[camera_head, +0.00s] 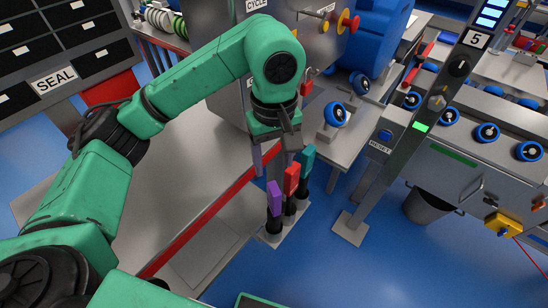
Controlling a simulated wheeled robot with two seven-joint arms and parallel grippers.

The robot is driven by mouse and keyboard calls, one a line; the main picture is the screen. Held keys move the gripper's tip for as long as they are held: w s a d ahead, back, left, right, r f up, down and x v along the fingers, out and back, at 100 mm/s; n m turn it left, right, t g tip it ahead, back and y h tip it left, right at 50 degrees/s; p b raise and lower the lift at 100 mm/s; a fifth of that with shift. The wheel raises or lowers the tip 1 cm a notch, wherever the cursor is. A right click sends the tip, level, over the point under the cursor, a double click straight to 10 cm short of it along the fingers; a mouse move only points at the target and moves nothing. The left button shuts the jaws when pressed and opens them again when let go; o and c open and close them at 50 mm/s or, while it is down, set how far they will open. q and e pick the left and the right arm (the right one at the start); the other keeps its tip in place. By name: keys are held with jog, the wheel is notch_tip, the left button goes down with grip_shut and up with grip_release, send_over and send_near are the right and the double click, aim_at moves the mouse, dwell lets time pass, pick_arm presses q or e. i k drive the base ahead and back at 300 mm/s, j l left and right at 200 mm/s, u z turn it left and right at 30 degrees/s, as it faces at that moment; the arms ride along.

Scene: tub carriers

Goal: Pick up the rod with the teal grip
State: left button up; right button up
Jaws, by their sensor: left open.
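The rod with the teal grip (307,162) stands upright in a rack, at the far right of a short row. A rod with a red grip (291,181) stands in the middle and one with a purple grip (274,199) nearest me. Their lower ends are black and sit on a light grey rack base (270,238). My left gripper (276,152) points down, open, just above and left of the teal grip, close behind the red and purple grips in the picture. I cannot tell whether it touches any rod. My right gripper is out of view.
A grey bench with a red edge (205,215) runs left of the rack. A post with a reset button (385,135) stands to the right, with a dark bin (422,206) beyond. A bench with blue handwheels (336,115) is behind. Blue floor is clear at front right.

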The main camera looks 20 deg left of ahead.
aim_at(307, 155)
jog(key=k+l, duration=0.2)
jog(key=k, duration=0.3)
jog(key=k+l, duration=0.2)
jog(key=k, duration=0.3)
